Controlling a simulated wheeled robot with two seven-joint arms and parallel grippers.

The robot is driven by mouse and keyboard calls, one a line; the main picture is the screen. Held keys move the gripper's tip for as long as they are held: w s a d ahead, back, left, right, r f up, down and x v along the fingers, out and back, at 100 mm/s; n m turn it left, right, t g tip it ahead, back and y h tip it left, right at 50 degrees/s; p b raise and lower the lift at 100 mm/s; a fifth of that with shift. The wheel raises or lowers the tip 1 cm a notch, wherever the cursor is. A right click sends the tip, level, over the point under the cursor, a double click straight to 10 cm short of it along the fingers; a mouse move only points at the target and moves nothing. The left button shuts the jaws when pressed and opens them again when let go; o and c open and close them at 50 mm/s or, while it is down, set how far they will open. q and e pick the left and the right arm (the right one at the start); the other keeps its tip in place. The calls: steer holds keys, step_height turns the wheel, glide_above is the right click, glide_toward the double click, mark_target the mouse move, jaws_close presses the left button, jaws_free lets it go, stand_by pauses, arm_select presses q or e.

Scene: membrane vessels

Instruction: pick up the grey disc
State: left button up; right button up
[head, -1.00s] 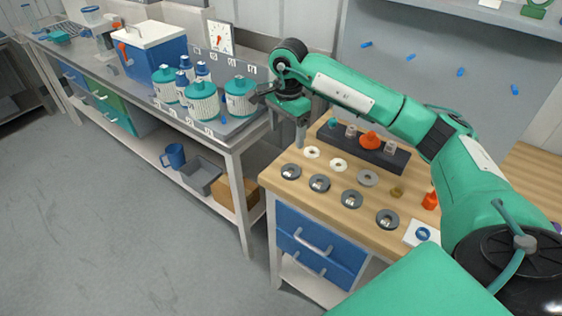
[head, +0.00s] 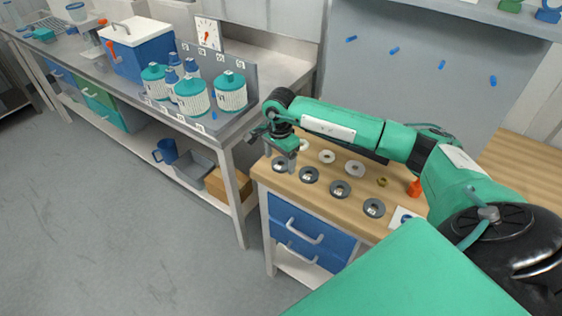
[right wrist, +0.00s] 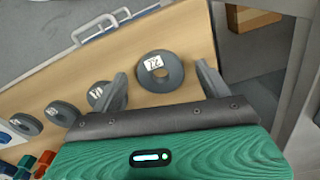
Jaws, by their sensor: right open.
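Several dark grey discs with a centre hole and a white label stand in a front row on the wooden top; the leftmost grey disc (head: 279,164) is partly behind my fingers. In the right wrist view this labelled disc (right wrist: 176,74) lies flat between and just beyond my fingertips. My right gripper (head: 291,161) is open and empty, with its fingers pointing down at that disc. In the right wrist view the open gripper (right wrist: 162,74) has one finger on each side of the disc; I cannot tell the remaining height. My left gripper is not in view.
Another dark disc (head: 309,174) is close on the right. Behind are pale rings (head: 327,157) and a lighter grey ring (head: 355,169). A brass piece (head: 382,182) and an orange piece (head: 415,187) stand further right. White-and-teal vessels (head: 192,97) stand on the left bench.

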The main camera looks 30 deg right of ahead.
steer(key=shift+f, duration=0.4)
steer(key=c, duration=1.1)
steer(key=shift+o, duration=0.2)
steer(key=shift+r, duration=0.1)
